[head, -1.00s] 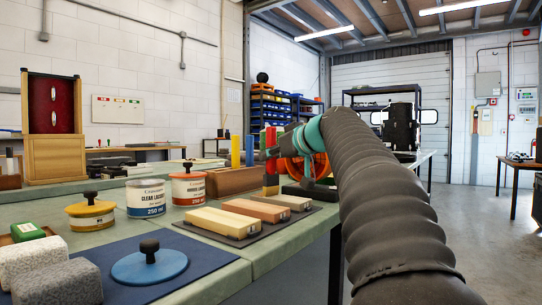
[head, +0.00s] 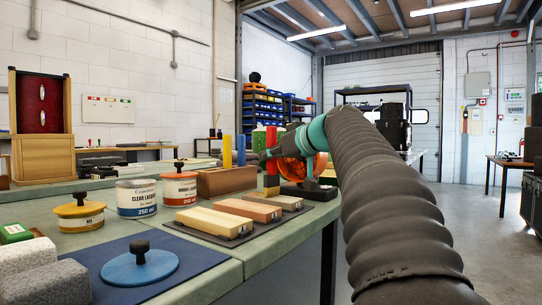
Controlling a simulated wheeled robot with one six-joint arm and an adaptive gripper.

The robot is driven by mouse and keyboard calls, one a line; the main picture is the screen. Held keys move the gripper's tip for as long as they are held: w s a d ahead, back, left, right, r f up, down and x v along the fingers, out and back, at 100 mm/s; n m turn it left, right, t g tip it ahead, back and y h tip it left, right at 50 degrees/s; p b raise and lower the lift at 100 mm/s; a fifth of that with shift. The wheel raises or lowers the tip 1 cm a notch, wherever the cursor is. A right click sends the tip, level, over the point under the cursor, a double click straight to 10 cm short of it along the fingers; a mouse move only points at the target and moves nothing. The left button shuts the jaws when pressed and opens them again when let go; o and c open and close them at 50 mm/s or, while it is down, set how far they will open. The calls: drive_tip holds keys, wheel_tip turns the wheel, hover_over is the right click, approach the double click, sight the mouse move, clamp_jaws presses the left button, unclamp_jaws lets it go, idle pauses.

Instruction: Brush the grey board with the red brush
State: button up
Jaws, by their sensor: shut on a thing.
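The red brush (head: 271,181) hangs upright in my gripper (head: 270,158), which is shut on it; red shows above and below the fingers, with a yellowish lower end. The grey board (head: 286,202) lies on a dark mat (head: 240,237), the rightmost and farthest of three boards. The brush's lower end appears at the grey board's back left side; I cannot tell whether it touches. My arm partly hides the gripper.
A cream board (head: 207,222) and an orange-brown board (head: 245,210) lie beside it. Behind stand a brown block (head: 218,181) with yellow and blue brushes, and an orange reel (head: 295,168). Cans (head: 137,198) and a blue lid (head: 140,268) are left. The bench edge (head: 285,245) is right.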

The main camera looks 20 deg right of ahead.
drive_tip(key=shift+s+d, duration=0.1)
drive_tip(key=shift+s, duration=0.05)
drive_tip(key=shift+s+d, duration=0.35)
drive_tip(key=shift+s, duration=0.2)
drive_tip(key=shift+s+d, duration=0.35)
drive_tip(key=shift+s, duration=0.2)
drive_tip(key=shift+s+d, duration=0.1)
drive_tip(key=shift+s, duration=0.1)
drive_tip(key=shift+s+d, duration=0.35)
drive_tip(key=shift+s, duration=0.25)
drive_tip(key=shift+s+d, duration=0.3)
drive_tip(key=shift+s, duration=0.25)
drive_tip(key=shift+w, duration=0.15)
drive_tip(key=shift+w+a, duration=0.4)
drive_tip(key=shift+w, duration=0.2)
drive_tip(key=shift+w+a, duration=0.35)
drive_tip(key=shift+w, duration=0.25)
drive_tip(key=shift+w+a, duration=0.1)
drive_tip(key=shift+w, duration=0.05)
drive_tip(key=shift+w+a, duration=0.35)
drive_tip(key=shift+w, duration=0.25)
drive_tip(key=shift+w+a, duration=0.35)
drive_tip(key=shift+w, duration=0.2)
drive_tip(key=shift+w+a+p, duration=0.1)
drive_tip(key=shift+w+p, duration=0.05)
drive_tip(key=shift+p, duration=0.15)
